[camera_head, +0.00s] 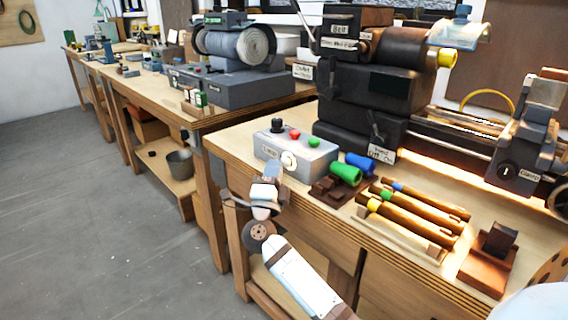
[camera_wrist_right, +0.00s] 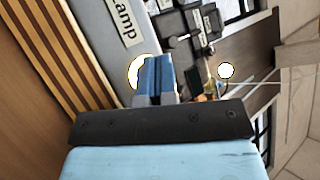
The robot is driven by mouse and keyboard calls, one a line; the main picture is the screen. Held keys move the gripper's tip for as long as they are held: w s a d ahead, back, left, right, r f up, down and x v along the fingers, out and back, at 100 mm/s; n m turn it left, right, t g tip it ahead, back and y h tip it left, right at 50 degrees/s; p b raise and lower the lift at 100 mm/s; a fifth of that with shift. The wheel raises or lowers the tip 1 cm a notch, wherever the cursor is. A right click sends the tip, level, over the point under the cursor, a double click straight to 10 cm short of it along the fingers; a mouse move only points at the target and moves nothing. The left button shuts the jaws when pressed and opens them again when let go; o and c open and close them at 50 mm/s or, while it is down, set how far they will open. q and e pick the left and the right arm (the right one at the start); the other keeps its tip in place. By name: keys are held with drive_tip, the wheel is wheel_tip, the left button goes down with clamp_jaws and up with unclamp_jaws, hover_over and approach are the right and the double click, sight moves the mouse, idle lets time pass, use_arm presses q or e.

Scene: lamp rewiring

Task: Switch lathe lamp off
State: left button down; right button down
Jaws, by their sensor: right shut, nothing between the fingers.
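The grey control box (camera_head: 316,163) stands at the bench's front left corner. It bears a "Lamp" label, also in the wrist view (camera_wrist_right: 125,24), and a pale round knob (camera_head: 289,160). In the wrist view the knob (camera_wrist_right: 137,72) is partly hidden behind my fingers. My right gripper (camera_head: 273,169) is shut and empty in front of the box, close to the knob; I cannot tell whether they touch. The lathe (camera_head: 375,88) stands behind, with a clear-shaded lamp (camera_head: 463,33) above it. Bright light falls on the bed and bench. My left gripper is not in view.
The box top has black, red and green controls. Green (camera_head: 345,173) and blue (camera_head: 361,160) cylinders lie right of it, beside several wooden-handled tools (camera_head: 415,212). A grinder (camera_head: 235,60) stands on the left bench (camera_head: 225,117). The floor at left (camera_head: 90,230) is clear.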

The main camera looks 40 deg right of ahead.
drive_tip(key=shift+d+r, duration=0.1)
drive_tip(key=shift+d, duration=0.3)
idle(0.3)
drive_tip(key=shift+d+r+p, duration=0.25)
drive_tip(key=shift+p, duration=0.05)
idle(0.4)
drive_tip(key=shift+a, duration=0.1)
drive_tip(key=shift+a+f+p, duration=0.25)
drive_tip(key=shift+a+p, duration=0.05)
drive_tip(key=shift+a, duration=0.1)
drive_tip(key=shift+a+f, duration=0.1)
drive_tip(key=shift+a, duration=0.1)
drive_tip(key=a, duration=0.3)
drive_tip(key=a+p, duration=0.1)
drive_tip(key=a, duration=0.1)
drive_tip(key=shift+s, duration=0.25)
idle(0.4)
